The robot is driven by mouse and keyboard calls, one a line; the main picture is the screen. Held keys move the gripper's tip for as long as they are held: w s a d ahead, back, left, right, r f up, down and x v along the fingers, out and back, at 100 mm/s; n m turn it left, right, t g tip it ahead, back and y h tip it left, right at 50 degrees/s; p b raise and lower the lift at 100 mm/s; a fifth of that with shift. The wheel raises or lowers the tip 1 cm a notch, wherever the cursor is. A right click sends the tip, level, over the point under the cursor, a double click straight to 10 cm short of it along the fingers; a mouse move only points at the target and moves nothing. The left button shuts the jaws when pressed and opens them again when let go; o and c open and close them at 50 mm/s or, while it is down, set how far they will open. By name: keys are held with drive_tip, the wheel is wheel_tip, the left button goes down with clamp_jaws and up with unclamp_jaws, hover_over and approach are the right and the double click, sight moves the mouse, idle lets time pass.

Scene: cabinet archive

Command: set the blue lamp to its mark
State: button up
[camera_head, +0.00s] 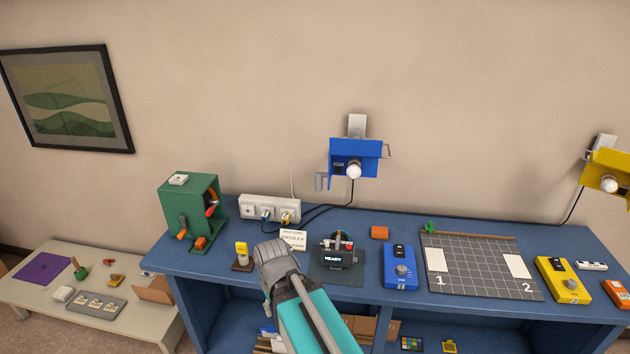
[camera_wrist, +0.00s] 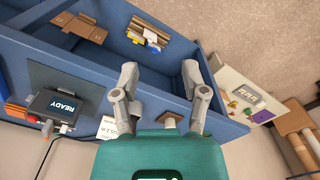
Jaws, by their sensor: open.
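The blue lamp (camera_head: 352,158) is mounted on the wall above the desk in the head view. It has a white bulb at its front, a grey handle on its right side and a cable running down. I cannot make out its mark. A blue control box with a round dial (camera_head: 401,268) stands on the desk below it. My gripper (camera_head: 272,258) is over the desk's front left part, well below and left of the lamp. In the wrist view my gripper (camera_wrist: 160,72) is open, with nothing between its fingers. The lamp is outside the wrist view.
On the blue desk (camera_head: 350,217) stand a green machine (camera_head: 190,213), a power strip (camera_head: 270,209), a small READY device (camera_head: 335,256), a white card (camera_head: 293,239) and a grid mat (camera_head: 480,268). A yellow lamp (camera_head: 606,172) hangs at right. The wall around the blue lamp is clear.

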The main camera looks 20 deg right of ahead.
drive_tip(key=shift+o, duration=0.9)
drive_tip(key=shift+d, duration=0.1)
drive_tip(key=m+g+h, duration=0.3)
drive_tip(key=m+h, duration=1.5)
drive_tip(key=m, duration=0.2)
approach(319, 180)
drive_tip(key=w+a, duration=0.2)
drive_tip(key=a, duration=0.1)
drive_tip(key=shift+w+a+f, duration=0.1)
drive_tip(key=shift+f, duration=0.3)
drive_tip(key=s+d, duration=0.1)
drive_tip(key=d, duration=0.8)
drive_tip(key=s+d, duration=0.1)
drive_tip(key=d, duration=0.3)
drive_tip(key=shift+s+d, duration=0.3)
drive_tip(key=shift+d, duration=0.05)
